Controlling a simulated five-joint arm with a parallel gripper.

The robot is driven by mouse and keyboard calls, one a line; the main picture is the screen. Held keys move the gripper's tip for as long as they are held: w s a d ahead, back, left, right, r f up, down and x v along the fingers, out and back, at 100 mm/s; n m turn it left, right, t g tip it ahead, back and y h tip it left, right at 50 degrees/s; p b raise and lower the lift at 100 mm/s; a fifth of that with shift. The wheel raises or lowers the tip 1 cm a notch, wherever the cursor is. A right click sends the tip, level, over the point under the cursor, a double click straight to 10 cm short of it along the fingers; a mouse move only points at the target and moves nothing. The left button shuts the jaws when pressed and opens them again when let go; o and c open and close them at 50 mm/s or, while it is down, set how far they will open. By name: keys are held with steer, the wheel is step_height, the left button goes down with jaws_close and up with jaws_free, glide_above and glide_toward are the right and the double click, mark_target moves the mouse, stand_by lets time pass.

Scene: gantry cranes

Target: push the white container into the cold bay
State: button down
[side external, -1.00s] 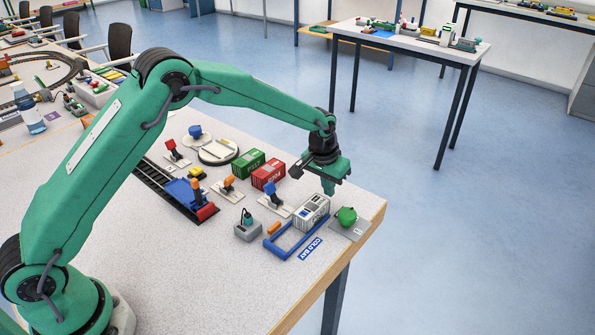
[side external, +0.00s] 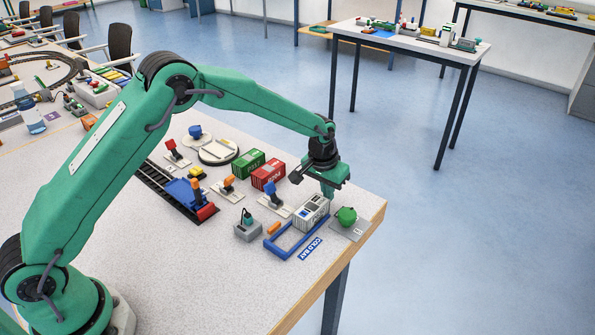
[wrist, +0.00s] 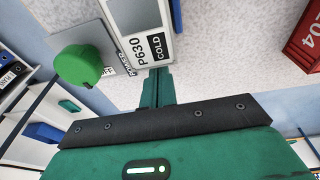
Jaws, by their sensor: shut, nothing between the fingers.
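The white container (side external: 312,212) stands at the open far end of the cold bay, a blue U-shaped frame (side external: 279,254) lying on the table. A blue COLD BAY label (side external: 311,249) lies beside the frame. My gripper (side external: 328,194) is shut and empty, pointing down at the container's far side. In the wrist view the shut fingers (wrist: 157,88) are close to the container (wrist: 138,32), at its end marked P630 COLD. I cannot tell whether they touch it.
A green knob on a grey plate (side external: 346,216) sits close to the container's right. Red (side external: 268,175) and green (side external: 248,164) containers stand behind left. A blue-handled lever (side external: 270,192) and a grey box with a toggle (side external: 247,229) are to the left. The table edge is near on the right.

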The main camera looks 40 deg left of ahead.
mark_target(310, 208)
steer(key=shift+s, duration=0.9)
steer(key=shift+s, duration=0.5)
steer(key=shift+s, duration=2.65)
steer(key=shift+s, duration=0.35)
steer(key=shift+s, duration=0.1)
steer(key=shift+w, duration=0.55)
steer(key=shift+w, duration=0.1)
